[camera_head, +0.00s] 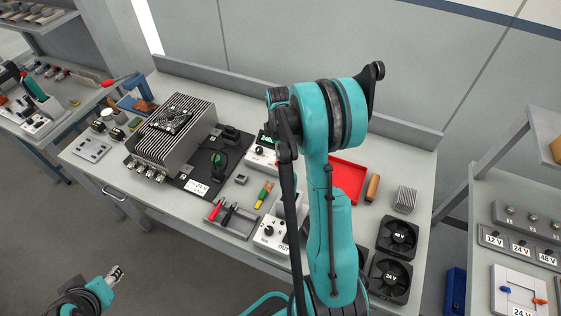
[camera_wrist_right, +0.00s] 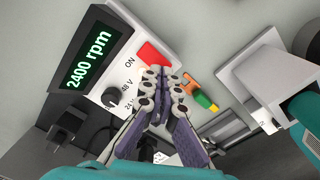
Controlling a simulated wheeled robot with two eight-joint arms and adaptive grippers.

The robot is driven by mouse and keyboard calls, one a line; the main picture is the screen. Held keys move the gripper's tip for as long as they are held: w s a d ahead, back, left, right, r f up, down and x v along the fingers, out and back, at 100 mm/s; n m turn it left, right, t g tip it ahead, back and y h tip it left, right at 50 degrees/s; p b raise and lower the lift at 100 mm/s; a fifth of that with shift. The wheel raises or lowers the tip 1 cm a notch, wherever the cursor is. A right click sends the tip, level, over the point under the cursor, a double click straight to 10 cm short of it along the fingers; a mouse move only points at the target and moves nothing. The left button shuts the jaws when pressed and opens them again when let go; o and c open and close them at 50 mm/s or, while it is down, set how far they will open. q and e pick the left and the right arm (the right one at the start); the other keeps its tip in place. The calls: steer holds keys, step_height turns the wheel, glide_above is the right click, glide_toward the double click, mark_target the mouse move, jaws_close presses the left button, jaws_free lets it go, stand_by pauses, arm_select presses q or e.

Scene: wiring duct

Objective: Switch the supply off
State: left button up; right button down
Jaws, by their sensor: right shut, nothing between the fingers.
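The supply is a white box (camera_wrist_right: 118,75) with a black display reading 2400 rpm in green, a dark knob (camera_wrist_right: 111,97) marked 48 V and 24 V, and a red switch (camera_wrist_right: 155,54) beside the word ON. In the head view the supply (camera_head: 262,156) stands mid-table, partly hidden by my right arm. My right gripper (camera_wrist_right: 163,76) is shut and empty, its fingertips at the lower edge of the red switch; contact cannot be told. My left gripper (camera_head: 114,275) is at the lower left of the head view, away from the table; its opening is too small to judge.
A finned metal unit with a fan (camera_head: 170,135) stands left of the supply. A tray with red-handled tools (camera_head: 228,214), another white knob box (camera_head: 268,232), a red tray (camera_head: 348,178) and black fans (camera_head: 389,276) lie around my right arm. An orange-green connector (camera_wrist_right: 203,97) lies near the gripper.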

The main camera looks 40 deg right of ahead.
mark_target(279, 162)
steer(key=shift+f+b, duration=1.2)
steer(key=shift+f, duration=0.2)
stand_by(0.9)
steer(key=shift+r, duration=0.1)
steer(key=shift+r+p, duration=2.3)
steer(key=shift+r, duration=1.2)
